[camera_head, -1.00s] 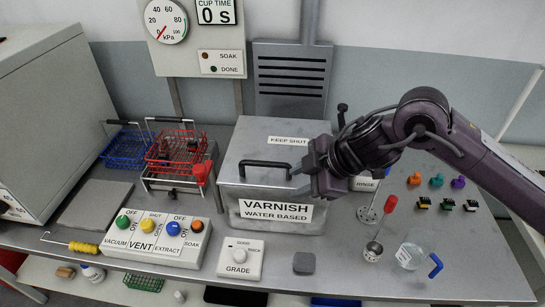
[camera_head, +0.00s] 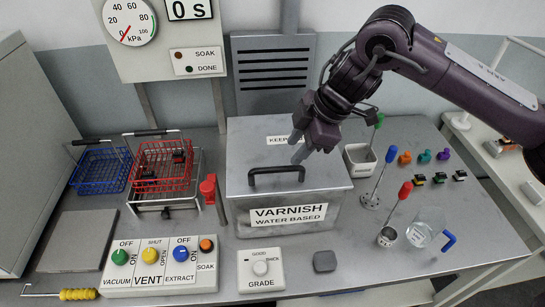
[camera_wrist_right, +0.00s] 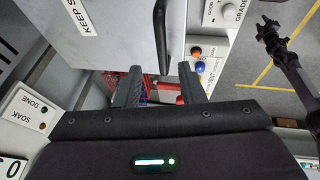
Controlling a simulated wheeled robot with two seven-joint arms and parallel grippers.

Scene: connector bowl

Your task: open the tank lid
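The varnish tank (camera_head: 287,213) is a grey metal box with its lid (camera_head: 325,165) down. A black bar handle (camera_head: 276,170) runs along the front of the lid; it also shows in the wrist view (camera_wrist_right: 160,35). My right gripper (camera_head: 298,150) is above the lid, just behind the handle's right end, with fingers pointing down-left. In the wrist view its two fingers (camera_wrist_right: 160,78) are apart with nothing between them, and the handle lies beyond the tips. A dark arm end, apparently my left gripper (camera_wrist_right: 267,27), shows small at upper right of the wrist view; its fingers are unclear.
A red wire basket (camera_head: 163,165) and a blue one (camera_head: 101,172) stand left of the tank. A button panel (camera_head: 162,265) and a grade box (camera_head: 261,268) are in front. A beaker (camera_head: 424,230), cups and small coloured parts lie to the right.

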